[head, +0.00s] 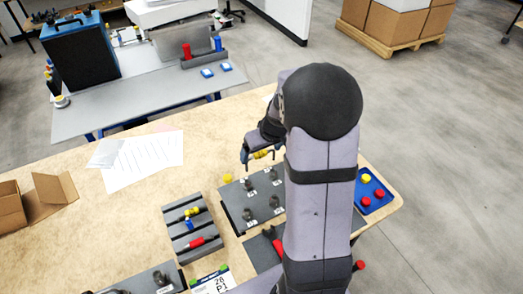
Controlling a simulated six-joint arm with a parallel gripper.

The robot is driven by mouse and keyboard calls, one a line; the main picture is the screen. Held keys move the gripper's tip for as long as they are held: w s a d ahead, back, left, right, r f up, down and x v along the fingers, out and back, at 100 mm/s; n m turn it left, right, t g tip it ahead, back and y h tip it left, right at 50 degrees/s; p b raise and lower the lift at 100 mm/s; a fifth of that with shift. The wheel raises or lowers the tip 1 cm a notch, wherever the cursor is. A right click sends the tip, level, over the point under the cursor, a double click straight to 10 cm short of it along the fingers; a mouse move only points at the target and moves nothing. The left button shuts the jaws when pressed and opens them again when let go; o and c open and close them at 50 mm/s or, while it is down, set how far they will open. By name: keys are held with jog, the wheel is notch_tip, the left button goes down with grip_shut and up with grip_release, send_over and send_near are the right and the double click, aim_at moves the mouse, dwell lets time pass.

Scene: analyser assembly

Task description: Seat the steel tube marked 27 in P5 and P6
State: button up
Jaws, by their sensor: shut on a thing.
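My gripper (262,151) is above the far edge of the dark plate, partly hidden by my own arm. It is shut on a thin bent tube (245,157) with a yellow mark at its middle; one end points down at the left. I take it for the steel tube, but the number cannot be read. The dark plate (232,201) carries several upright fittings, such as one at the far left (248,184) and one at the near right (274,202). Their small white labels are too small to read, so I cannot tell P5 and P6. The tube looks apart from the fittings.
A grey rack (177,228) with red- and yellow-marked tools stands left of the plate. A yellow cap (228,177) is at its far left corner. A blue tray (367,203) with caps is at right. White papers (142,163) and a cardboard box (12,209) lie left.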

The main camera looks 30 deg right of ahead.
jog(key=shift+f+b, duration=1)
jog(key=shift+f, duration=0.6)
jog(key=shift+f+b, duration=0.85)
jog(key=shift+b, duration=0.1)
jog(key=shift+f+b, duration=1.25)
jog(key=shift+b, duration=0.4)
jog(key=o, duration=0.9)
jog(key=shift+o, duration=0.2)
jog(key=shift+r, duration=0.15)
jog(key=b+v, duration=0.1)
jog(key=v, duration=0.6)
jog(key=shift+r, duration=0.1)
